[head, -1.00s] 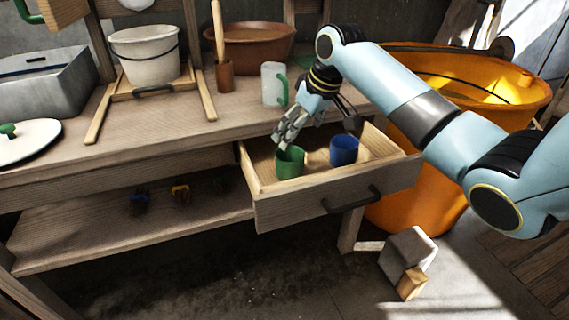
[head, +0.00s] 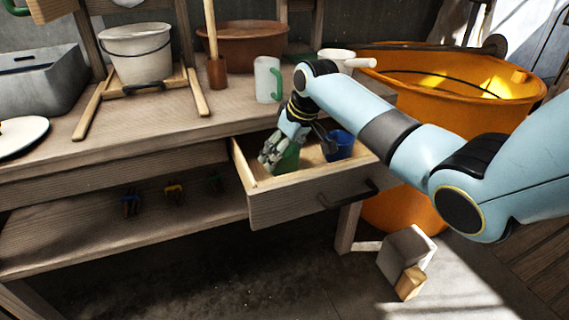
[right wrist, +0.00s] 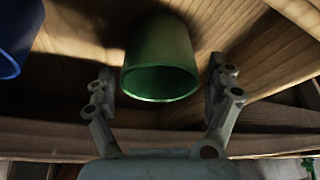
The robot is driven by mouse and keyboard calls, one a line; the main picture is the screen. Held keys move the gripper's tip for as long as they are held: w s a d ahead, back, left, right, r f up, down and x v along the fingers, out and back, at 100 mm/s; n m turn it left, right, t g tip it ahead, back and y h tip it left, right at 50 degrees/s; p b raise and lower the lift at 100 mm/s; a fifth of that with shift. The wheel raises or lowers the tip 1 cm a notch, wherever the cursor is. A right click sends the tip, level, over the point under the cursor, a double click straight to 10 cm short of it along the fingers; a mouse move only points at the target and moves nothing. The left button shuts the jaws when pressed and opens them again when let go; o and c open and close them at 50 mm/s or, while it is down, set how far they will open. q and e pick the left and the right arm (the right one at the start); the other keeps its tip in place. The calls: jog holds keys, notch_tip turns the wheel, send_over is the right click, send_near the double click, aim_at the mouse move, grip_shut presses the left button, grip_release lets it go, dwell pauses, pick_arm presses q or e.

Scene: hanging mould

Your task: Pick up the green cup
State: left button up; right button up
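The green cup (head: 287,160) stands in the open drawer (head: 310,196), partly hidden behind my right gripper (head: 279,152) in the head view. In the right wrist view the green cup (right wrist: 160,62) lies between the two fingers of the right gripper (right wrist: 161,92). The fingers are spread, with a visible gap on each side of the cup. A blue cup (head: 338,145) stands to the right in the same drawer; its edge also shows in the right wrist view (right wrist: 14,38). My left gripper is in neither view.
The drawer's wooden walls surround the cups closely. On the bench above are a white mug with a green handle (head: 267,80), a white bucket (head: 137,54) and a brown basin (head: 255,46). A large orange tub (head: 450,85) stands to the right.

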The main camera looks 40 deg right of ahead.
jog(key=c, duration=1.1)
